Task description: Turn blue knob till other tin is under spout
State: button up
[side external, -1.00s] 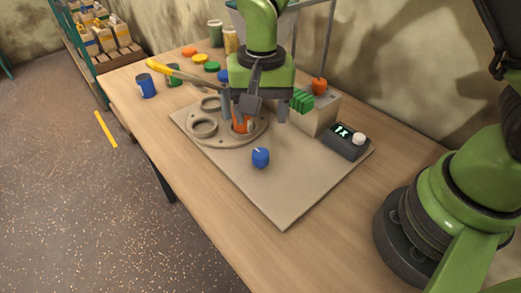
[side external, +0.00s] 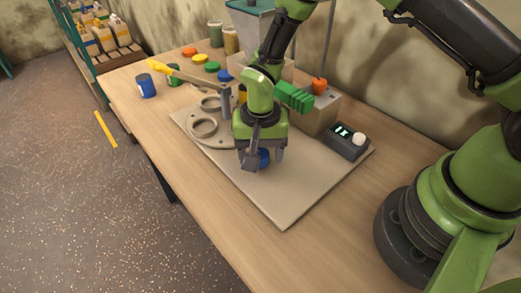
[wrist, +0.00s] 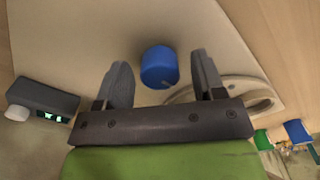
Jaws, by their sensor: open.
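The blue knob (side external: 264,158) stands on the beige board (side external: 285,205), partly hidden behind my gripper in the side view. In the wrist view the blue knob (wrist: 159,67) lies ahead of and between the fingertips, with a pale mark on its edge. My gripper (side external: 261,164) is open and empty, with a finger on each side of the knob; it also shows in the wrist view (wrist: 162,75). The round turntable (side external: 202,140) with ring-shaped holders is left of my gripper, its right part hidden by my arm.
A blue tin (side external: 147,86) and a green tin (side external: 174,76) stand at the table's left. A dark control box (side external: 346,142) reading 1X sits at right. The board's front is clear.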

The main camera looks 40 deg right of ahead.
jog(key=c, duration=0.9)
jog(key=shift+n, duration=0.4)
jog(key=n, duration=0.3)
jog(key=shift+n, duration=0.4)
jog(key=n, duration=0.4)
jog(key=shift+n, duration=0.3)
jog(key=n, duration=0.4)
jog(key=shift+n, duration=2.2)
